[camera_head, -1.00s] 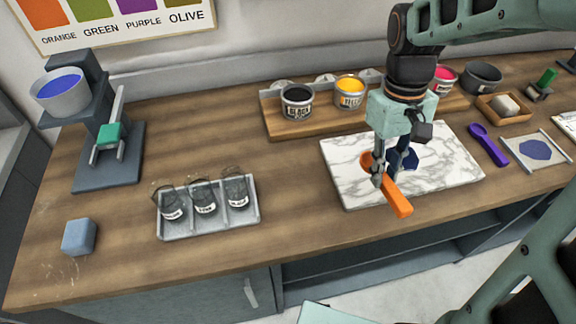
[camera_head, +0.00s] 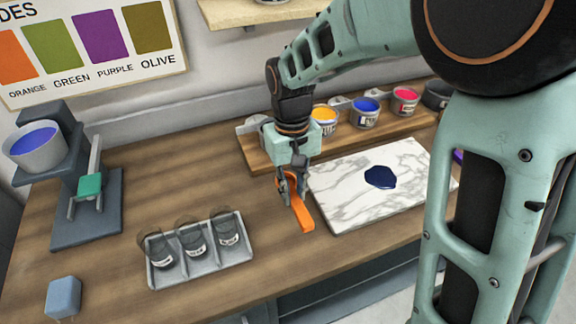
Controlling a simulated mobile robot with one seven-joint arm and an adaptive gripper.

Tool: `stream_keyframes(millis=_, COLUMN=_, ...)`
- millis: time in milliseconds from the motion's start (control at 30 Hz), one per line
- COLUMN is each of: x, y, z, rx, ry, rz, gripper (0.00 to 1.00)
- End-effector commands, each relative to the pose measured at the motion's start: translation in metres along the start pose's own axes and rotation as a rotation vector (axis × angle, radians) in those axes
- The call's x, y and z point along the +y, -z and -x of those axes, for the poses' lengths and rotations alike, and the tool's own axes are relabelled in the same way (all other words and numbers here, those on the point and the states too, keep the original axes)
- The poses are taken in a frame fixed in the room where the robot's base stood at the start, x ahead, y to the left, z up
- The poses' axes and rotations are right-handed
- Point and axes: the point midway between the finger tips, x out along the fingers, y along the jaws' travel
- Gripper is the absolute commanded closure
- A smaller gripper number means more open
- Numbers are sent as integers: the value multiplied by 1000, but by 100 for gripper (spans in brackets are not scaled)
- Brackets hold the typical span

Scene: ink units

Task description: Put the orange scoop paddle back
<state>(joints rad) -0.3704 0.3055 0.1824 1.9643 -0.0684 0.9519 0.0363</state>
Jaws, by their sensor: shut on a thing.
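The orange scoop paddle (camera_head: 302,216) is held in my gripper (camera_head: 290,184), which is shut on it. Its orange handle points down and toward the front. My gripper fingers hide part of its upper end. The paddle is just left of the white marble slab (camera_head: 405,165), over the wooden counter; I cannot tell whether it touches the counter. A dark blue ink patch (camera_head: 380,177) lies on the slab.
A grey tray (camera_head: 215,268) with three dark jars stands left of my gripper. A blue block (camera_head: 63,297) sits at the front left. A press-like stand (camera_head: 95,225) with a blue-filled bowl stands at far left. Ink cans (camera_head: 365,112) stand on a wooden rack behind. Counter between tray and slab is clear.

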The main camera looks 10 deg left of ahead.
Motion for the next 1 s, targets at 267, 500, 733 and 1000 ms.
stream_keyframes(millis=267, x=-20, y=25, z=-36, rx=-2, ry=0, rz=0, gripper=100)
stream_keyframes(millis=500, x=-26, y=32, z=-47, rx=-3, ry=0, rz=0, gripper=100)
stream_keyframes(millis=733, x=-26, y=34, z=-76, rx=-2, ry=0, rz=-2, gripper=100)
stream_keyframes(millis=1000, x=-26, y=35, z=-78, rx=-1, ry=0, rz=-2, gripper=100)
